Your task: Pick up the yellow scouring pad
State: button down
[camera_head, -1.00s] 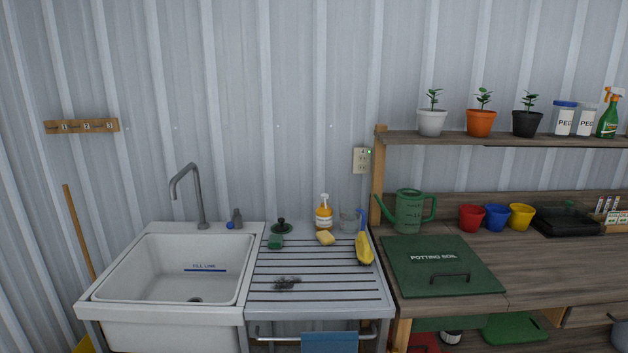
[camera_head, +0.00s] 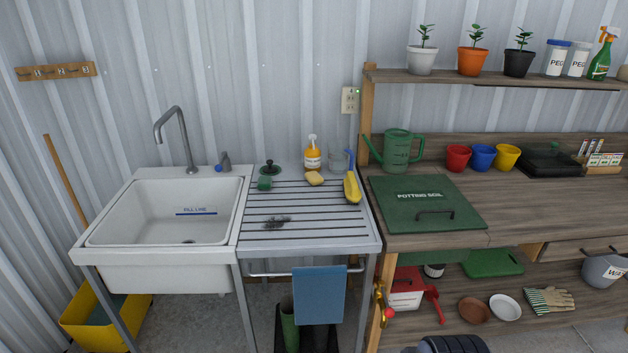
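The yellow scouring pad (camera_head: 314,179) lies on the slatted drainboard (camera_head: 304,236) right of the sink, toward its back edge. It sits just in front of the orange soap bottle (camera_head: 312,156). A green scouring pad or block (camera_head: 264,183) lies to its left, and a yellow brush-like item with a blue end (camera_head: 352,188) lies to its right. Nothing covers the yellow pad. My gripper is not clearly seen; a dark rounded part at the bottom edge is possibly mine.
A white sink (camera_head: 172,213) with a tall tap (camera_head: 178,137) stands left. A clear cup (camera_head: 338,160) and a green-lidded item (camera_head: 269,168) stand near the pad. A dark scrubber (camera_head: 276,222) lies in front. The potting bench (camera_head: 520,203) adjoins right.

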aim_at(314, 179)
jog(key=i+j, duration=0.15)
jog(key=i, duration=0.4)
jog(key=i+j, duration=0.15)
jog(key=i, duration=0.4)
jog(key=i+j, duration=0.15)
jog(key=i, duration=0.35)
